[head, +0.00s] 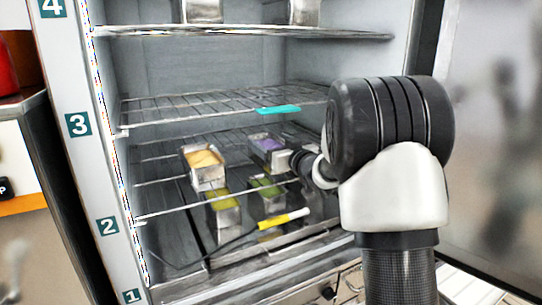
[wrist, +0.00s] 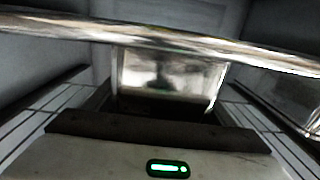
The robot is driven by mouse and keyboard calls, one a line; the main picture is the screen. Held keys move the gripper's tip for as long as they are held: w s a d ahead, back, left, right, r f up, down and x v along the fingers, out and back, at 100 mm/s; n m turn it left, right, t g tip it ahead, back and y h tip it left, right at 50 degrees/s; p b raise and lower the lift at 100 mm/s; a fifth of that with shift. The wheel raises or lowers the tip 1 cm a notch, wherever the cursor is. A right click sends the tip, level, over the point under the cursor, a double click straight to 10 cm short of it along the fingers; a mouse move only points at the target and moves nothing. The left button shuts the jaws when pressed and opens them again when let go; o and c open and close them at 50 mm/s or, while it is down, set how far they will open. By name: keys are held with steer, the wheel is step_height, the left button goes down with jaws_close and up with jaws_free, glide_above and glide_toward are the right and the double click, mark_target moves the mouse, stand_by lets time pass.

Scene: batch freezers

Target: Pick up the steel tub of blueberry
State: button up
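A steel tub with purple contents (head: 268,147), which looks like the blueberry, stands on the wire shelf by label 2 in the head view. My gripper (head: 302,162) is just right of this tub, partly hidden by my own arm. In the wrist view, a shiny steel tub face (wrist: 168,78) is straight ahead, behind a steel bar; its contents do not show. My gripper's body with a green light fills the bottom of that view. Its fingertips cannot be made out, nor whether they touch the tub.
A steel tub with orange-yellow contents (head: 204,167) stands left of the purple one. Tubs with yellow-green (head: 223,212) and green (head: 267,187) contents show lower down. The wire shelf above (head: 190,106) carries a teal tag. A steel bar (wrist: 75,30) crosses the wrist view.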

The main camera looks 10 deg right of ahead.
steer(key=c, duration=1)
steer(key=shift+r, duration=0.2)
steer(key=shift+r, duration=0.1)
